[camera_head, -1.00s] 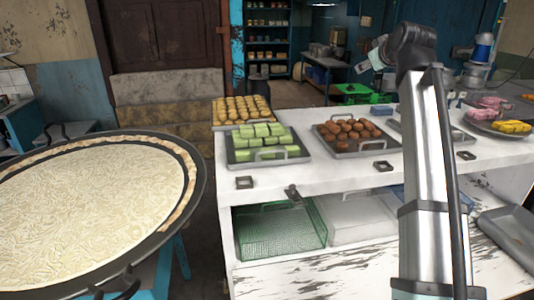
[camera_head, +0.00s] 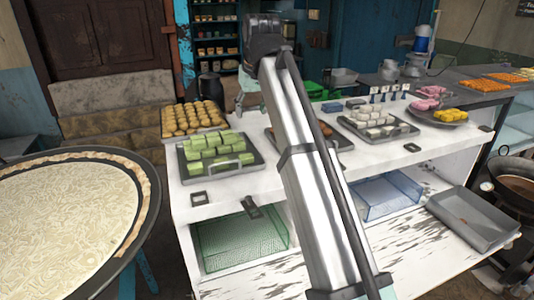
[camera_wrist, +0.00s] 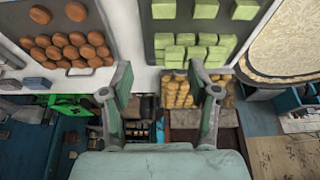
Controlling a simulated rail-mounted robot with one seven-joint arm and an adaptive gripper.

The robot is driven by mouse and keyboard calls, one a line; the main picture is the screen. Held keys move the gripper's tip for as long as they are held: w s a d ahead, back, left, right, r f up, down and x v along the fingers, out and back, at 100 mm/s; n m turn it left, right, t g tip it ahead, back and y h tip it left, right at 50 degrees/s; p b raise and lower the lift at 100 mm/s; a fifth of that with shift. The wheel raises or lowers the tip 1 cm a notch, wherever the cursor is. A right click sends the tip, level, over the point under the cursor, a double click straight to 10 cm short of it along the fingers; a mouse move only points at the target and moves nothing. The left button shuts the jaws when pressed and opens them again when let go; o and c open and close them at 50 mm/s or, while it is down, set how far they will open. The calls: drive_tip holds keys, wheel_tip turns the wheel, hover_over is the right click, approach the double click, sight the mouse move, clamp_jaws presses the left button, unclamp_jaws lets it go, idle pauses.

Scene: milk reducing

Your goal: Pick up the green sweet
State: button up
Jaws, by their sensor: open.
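Several pale green block sweets (camera_head: 213,144) sit stacked on a grey metal tray (camera_head: 240,174) on the white counter. The green sweets also show in the wrist view (camera_wrist: 190,45), at the top, beyond my fingertips. My gripper (camera_wrist: 160,78) is open, with its two fingers apart and nothing between them. In the head view my gripper is partly hidden behind my arm, near the back edge of the counter behind the green tray. It is apart from the sweets.
A tray of yellow-brown sweets (camera_head: 190,118) stands behind the green ones. Brown round sweets (camera_wrist: 68,46) lie on a neighbouring tray, mostly hidden by my arm in the head view. White sweets (camera_head: 378,122) are to the right. A large round pan (camera_head: 70,215) stands at the left.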

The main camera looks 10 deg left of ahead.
drive_tip(key=s, duration=0.1)
drive_tip(key=p, duration=0.3)
hover_over(246, 156)
drive_tip(key=s, duration=0.2)
drive_tip(key=shift+g, duration=0.3)
drive_tip(key=f, duration=1.2)
drive_tip(key=shift+w+d, duration=0.1)
drive_tip(key=shift+d, duration=0.3)
drive_tip(key=shift+d+p+x, duration=0.1)
drive_tip(key=shift+p+x, duration=0.6)
drive_tip(key=shift+x, duration=0.65)
drive_tip(key=shift+d+p+x, duration=0.15)
drive_tip(key=shift+p+x, duration=0.55)
drive_tip(key=shift+x, duration=0.6)
drive_tip(key=shift+w, duration=0.1)
drive_tip(key=c, duration=0.8)
